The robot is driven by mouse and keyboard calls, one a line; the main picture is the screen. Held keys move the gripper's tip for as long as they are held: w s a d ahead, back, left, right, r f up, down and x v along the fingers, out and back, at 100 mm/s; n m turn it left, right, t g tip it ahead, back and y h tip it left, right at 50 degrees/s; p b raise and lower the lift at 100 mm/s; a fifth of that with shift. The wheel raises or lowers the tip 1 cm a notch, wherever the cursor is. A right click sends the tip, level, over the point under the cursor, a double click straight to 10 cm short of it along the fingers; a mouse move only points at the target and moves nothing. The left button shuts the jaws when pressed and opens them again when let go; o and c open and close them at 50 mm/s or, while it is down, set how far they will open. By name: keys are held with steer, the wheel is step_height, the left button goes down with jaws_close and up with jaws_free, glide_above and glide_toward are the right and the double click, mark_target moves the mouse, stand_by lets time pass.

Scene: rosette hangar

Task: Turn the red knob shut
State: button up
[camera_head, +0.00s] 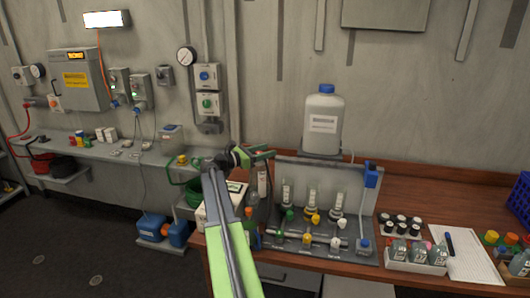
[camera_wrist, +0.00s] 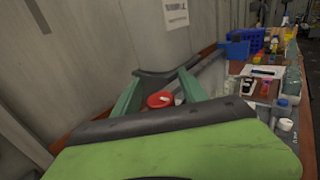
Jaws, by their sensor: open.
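The red knob (camera_wrist: 160,99) shows in the wrist view as a round red cap with a small pale mark. It lies between the two green fingers of my gripper (camera_wrist: 160,92), which are spread apart. I cannot tell how near the fingertips are to it in depth. In the head view my gripper (camera_head: 264,155) is at the left end of the grey bench panel (camera_head: 330,172), above the bench. I cannot make out the red knob there; my gripper and arm cover that area.
A white jug (camera_head: 322,122) with a blue cap stands on the panel. Green, yellow (camera_head: 311,218) and white knobs sit on its front. Bottles (camera_head: 415,251) and a paper sheet (camera_head: 465,255) lie to the right on the wooden bench (camera_head: 450,200). Open floor (camera_head: 70,250) is at left.

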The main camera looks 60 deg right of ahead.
steer(key=v, duration=1.7)
steer(key=shift+w+a+f, duration=0.1)
steer(key=shift+w+a, duration=0.05)
steer(key=shift+a, duration=0.05)
